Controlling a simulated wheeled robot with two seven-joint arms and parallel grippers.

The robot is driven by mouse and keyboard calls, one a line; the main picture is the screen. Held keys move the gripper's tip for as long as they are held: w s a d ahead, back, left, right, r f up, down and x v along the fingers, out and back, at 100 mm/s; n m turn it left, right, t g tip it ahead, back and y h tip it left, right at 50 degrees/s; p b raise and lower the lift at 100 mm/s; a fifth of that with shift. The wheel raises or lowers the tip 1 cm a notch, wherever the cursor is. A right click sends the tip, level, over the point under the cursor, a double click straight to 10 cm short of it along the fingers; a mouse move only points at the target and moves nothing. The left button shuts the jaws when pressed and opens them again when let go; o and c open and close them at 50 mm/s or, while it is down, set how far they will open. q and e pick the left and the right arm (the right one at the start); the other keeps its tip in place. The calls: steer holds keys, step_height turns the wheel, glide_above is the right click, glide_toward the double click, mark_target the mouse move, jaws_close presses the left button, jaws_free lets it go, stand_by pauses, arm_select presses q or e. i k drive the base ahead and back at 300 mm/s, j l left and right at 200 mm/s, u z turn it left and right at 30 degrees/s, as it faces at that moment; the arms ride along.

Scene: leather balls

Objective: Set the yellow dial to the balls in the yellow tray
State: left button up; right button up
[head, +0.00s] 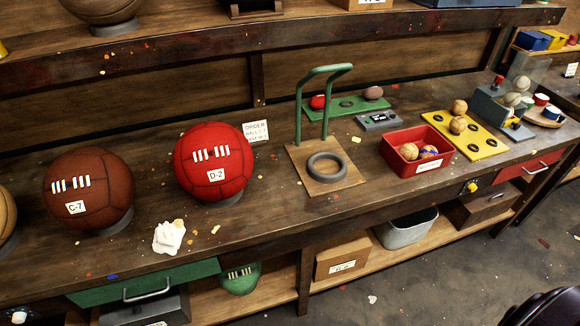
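The yellow dial (472,187) is a small yellow knob on the front edge of the bench, below the yellow tray and left of a red drawer. Its setting is too small to read. The yellow tray (484,136) is a flat plate with several dark round seats, lying on the bench at the right. Two tan balls show on its left part: an upper ball (459,106) and a lower ball (458,125). Neither of my grippers is in view.
A red box (388,157) with tan balls stands left of the yellow tray. A grey-blue device (490,105) stands at its right. A green hoop stand (298,120), a red ball (213,163) and a brown ball (88,190) stand further left. The floor in front is mostly clear.

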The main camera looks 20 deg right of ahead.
mark_target(472, 187)
steer(key=z, duration=2)
